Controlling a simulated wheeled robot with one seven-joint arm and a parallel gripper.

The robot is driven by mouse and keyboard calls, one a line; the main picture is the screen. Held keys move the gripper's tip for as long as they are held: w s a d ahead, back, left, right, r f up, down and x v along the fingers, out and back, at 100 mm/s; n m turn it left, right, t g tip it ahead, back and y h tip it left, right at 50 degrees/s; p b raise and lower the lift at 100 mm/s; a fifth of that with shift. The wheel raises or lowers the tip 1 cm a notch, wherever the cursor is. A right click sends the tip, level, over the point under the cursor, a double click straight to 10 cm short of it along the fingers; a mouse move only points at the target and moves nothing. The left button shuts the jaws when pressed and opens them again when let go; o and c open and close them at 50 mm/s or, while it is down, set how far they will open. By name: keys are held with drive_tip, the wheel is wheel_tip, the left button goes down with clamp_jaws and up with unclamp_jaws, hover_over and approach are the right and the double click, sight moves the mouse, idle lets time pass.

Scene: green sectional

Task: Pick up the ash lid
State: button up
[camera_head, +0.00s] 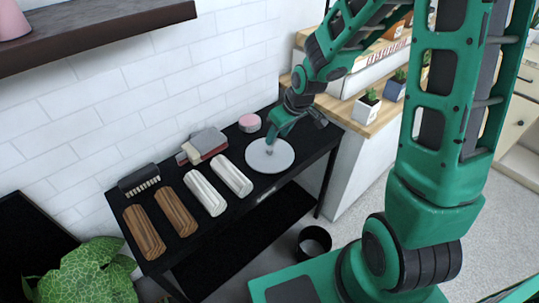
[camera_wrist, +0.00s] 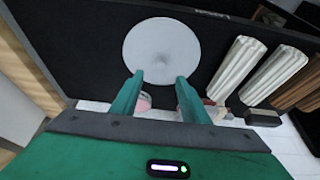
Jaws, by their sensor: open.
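A round, pale grey lid (camera_head: 258,162) lies flat on the black table, near its right end. In the wrist view the lid (camera_wrist: 161,35) shows just beyond my fingertips, with a small bump at its middle. I take this to be the ash lid. My gripper (camera_head: 271,142) hangs over the back part of the lid in the head view. In the wrist view my gripper (camera_wrist: 160,76) is open, with its two green fingers apart and nothing held between them. The gap between the fingertips and the lid is hard to judge.
The black table (camera_head: 222,222) also bears two white fluted pieces (camera_head: 206,192), two brown ones (camera_head: 147,231), a pink round item (camera_head: 250,122), stacked books (camera_head: 204,145) and a dark toothed item (camera_head: 139,180). A white brick wall stands behind. A wooden counter (camera_head: 365,127) stands right.

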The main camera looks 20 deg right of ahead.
sight(270, 149)
drive_tip(key=shift+x, duration=4.45)
clamp_jaws()
